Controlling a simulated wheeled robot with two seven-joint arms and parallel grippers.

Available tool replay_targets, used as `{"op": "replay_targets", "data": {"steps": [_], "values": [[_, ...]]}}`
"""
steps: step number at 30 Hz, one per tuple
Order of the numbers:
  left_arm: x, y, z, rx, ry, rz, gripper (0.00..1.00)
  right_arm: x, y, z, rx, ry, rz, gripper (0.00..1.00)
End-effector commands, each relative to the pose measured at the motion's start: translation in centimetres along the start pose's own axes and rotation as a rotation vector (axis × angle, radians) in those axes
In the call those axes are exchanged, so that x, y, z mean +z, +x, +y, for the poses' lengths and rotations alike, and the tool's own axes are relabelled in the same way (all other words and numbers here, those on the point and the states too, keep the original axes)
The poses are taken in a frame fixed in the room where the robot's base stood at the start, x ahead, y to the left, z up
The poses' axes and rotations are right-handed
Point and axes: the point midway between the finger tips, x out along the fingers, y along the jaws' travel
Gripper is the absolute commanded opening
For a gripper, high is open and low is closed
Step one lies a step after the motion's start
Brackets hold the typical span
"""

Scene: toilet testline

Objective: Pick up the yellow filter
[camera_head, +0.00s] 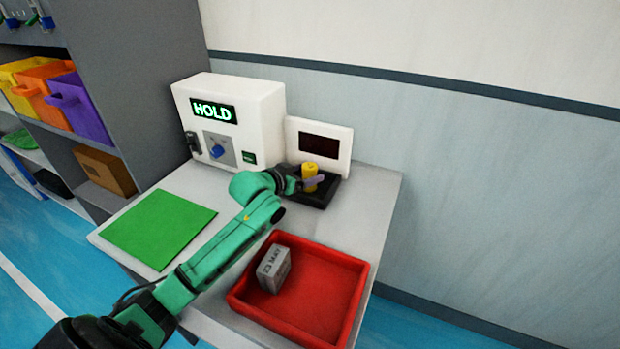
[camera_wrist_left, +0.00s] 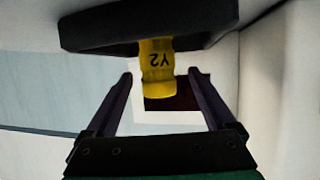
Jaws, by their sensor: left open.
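The yellow filter (camera_head: 309,170) stands upright on the black platform (camera_head: 318,197) of a small device in the head view. In the left wrist view the filter (camera_wrist_left: 157,68) is marked "Y2" and appears upside down, between the two fingers. My left gripper (camera_head: 312,182) is at the filter with its jaws open, one finger showing in front of it. In the wrist view the left gripper (camera_wrist_left: 160,85) has a finger on each side, with gaps to the filter. My right gripper is not in view.
A white machine (camera_head: 262,115) reading "HOLD" and a white panel with a dark display (camera_head: 345,143) stand behind. A green mat (camera_head: 158,228) lies left. A red tray (camera_head: 350,268) holding a grey block (camera_head: 273,270) is in front. Shelves with coloured bins (camera_head: 80,105) stand at left.

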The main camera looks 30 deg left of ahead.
Motion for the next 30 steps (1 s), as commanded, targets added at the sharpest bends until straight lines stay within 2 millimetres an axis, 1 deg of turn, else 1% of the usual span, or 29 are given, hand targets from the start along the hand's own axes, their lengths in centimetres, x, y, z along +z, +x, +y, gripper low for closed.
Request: {"op": "replay_targets", "data": {"steps": [2,6,9,12,17,18,20,21,24,30], "values": [[-0.1,0.9,0.0,0.000,0.000,0.000,0.89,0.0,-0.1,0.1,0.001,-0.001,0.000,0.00],[0.0,3.5,0.3,0.001,-0.002,0.001,0.89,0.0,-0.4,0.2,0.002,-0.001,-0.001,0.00],[0.1,5.0,0.2,0.000,0.000,0.001,0.89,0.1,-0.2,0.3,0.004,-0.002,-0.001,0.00],[0.1,5.6,0.2,0.000,0.002,0.000,0.89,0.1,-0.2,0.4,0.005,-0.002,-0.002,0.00],[0.2,5.6,0.2,0.000,0.002,0.000,0.89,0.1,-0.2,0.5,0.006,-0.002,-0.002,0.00],[0.2,5.6,0.2,0.000,0.002,0.000,0.74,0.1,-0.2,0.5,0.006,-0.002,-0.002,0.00],[0.2,5.6,0.2,0.000,0.002,0.000,0.51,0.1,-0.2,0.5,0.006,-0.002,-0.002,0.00],[0.2,5.5,0.2,0.000,0.002,0.000,0.35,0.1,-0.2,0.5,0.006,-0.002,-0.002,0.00],[0.2,5.5,0.2,0.000,0.001,-0.001,0.00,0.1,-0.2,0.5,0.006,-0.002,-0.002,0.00],[0.2,5.5,0.2,0.000,0.001,0.000,0.00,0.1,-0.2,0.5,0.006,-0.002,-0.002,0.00]]}}
